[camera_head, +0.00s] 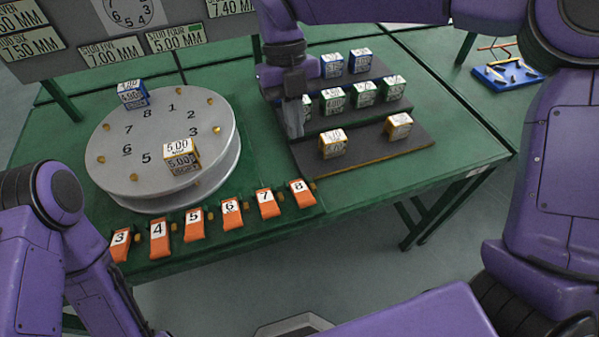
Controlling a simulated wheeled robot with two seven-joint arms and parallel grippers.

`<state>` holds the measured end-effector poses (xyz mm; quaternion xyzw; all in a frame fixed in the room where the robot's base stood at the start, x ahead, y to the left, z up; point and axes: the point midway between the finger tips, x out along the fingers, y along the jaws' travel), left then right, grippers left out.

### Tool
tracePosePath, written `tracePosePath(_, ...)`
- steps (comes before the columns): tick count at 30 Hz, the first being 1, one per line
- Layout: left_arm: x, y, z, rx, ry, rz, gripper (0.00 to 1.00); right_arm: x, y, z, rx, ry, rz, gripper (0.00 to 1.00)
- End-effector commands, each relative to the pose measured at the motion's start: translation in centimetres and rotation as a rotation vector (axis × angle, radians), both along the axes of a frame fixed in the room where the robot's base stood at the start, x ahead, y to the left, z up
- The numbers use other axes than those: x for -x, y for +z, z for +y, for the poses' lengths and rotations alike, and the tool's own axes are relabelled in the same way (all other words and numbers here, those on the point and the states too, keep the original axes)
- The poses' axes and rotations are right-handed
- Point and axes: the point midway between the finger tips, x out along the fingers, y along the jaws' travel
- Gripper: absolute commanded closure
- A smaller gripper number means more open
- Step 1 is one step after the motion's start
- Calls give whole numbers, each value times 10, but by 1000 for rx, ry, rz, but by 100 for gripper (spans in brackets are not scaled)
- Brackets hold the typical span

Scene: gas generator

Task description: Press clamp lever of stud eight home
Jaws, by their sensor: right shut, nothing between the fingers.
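The clamp lever labelled 8 (302,195) is an orange lever with a white tag, at the right end of a row along the table's front edge. I cannot tell whether it is fully down. Levers 3 (120,247), 4 (158,240), 5 (194,226), 6 (231,215) and 7 (267,204) stand left of it. My right gripper (294,128) is shut and empty, pointing down at the left edge of the stepped rack, beyond lever 8 and apart from it. My left arm shows at the left, but its gripper is out of view.
A grey round plate (150,180) with numbers and brass studs carries a blue-marked box (132,95) and a yellow-marked box (181,157). A dark stepped rack (400,155) holds several labelled boxes. A blue tray (507,77) lies at the far right.

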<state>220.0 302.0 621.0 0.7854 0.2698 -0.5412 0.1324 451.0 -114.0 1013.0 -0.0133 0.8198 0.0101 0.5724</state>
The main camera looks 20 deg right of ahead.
Motion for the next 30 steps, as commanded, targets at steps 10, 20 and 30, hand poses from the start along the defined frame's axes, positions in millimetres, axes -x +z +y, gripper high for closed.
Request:
tracePosePath(10,0,-1,0,1,0,1,28,5,-15,0,2,2,3,100)
tracePosePath(20,0,1,0,0,0,0,28,30,-80,-1,2,3,3,100)
tracePosePath(30,0,6,0,0,0,0,28,48,-128,-2,2,2,1,100)
